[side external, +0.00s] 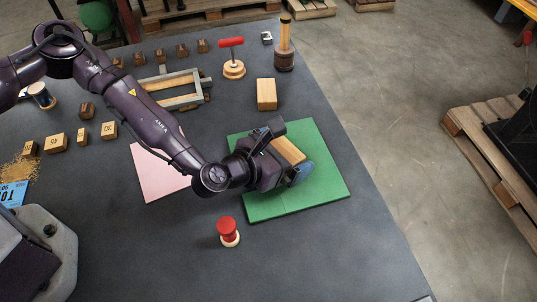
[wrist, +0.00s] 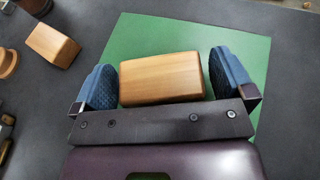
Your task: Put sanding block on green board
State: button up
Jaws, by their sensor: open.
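A plain wooden block, which I take as the sanding block (side external: 288,150), is on the green board (side external: 325,180), between the fingers of my gripper (side external: 287,152). In the wrist view the block (wrist: 162,76) lies between the two blue finger pads, with a narrow gap at the right pad; at the left pad it is close, and I cannot tell if it touches. My gripper (wrist: 165,80) is open around it. The green board (wrist: 150,35) shows around the block. The block's lower side is hidden.
A similar wooden block (side external: 266,94) stands beyond the board. A red-handled stamp (side external: 233,62) and a wooden-handled tool (side external: 284,48) are at the back. A red-knobbed piece (side external: 228,231) is near the board's front left. A pink sheet (side external: 155,172) lies left. The table right of the board is clear.

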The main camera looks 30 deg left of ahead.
jog(key=v, duration=1.2)
jog(key=shift+w, duration=0.1)
jog(key=shift+w+r+m+h, duration=0.15)
jog(key=shift+r+m+h, duration=0.2)
jog(key=shift+m, duration=0.45)
jog(key=a+r+m+g+y, duration=0.4)
jog(key=a+r+m+g, duration=0.2)
jog(key=a+r+m, duration=1.55)
jog(key=s+a+r+m+y, duration=0.1)
jog(key=s+a+r+m, duration=0.2)
jog(key=s, duration=0.4)
jog(key=s+a+r+m+g, duration=0.1)
jog(key=s+a+r+m, duration=0.1)
jog(key=s+m, duration=0.3)
jog(key=s+r, duration=0.1)
jog(key=s, duration=0.1)
jog(key=shift+s+a+y, duration=0.35)
jog(key=shift+a, duration=0.05)
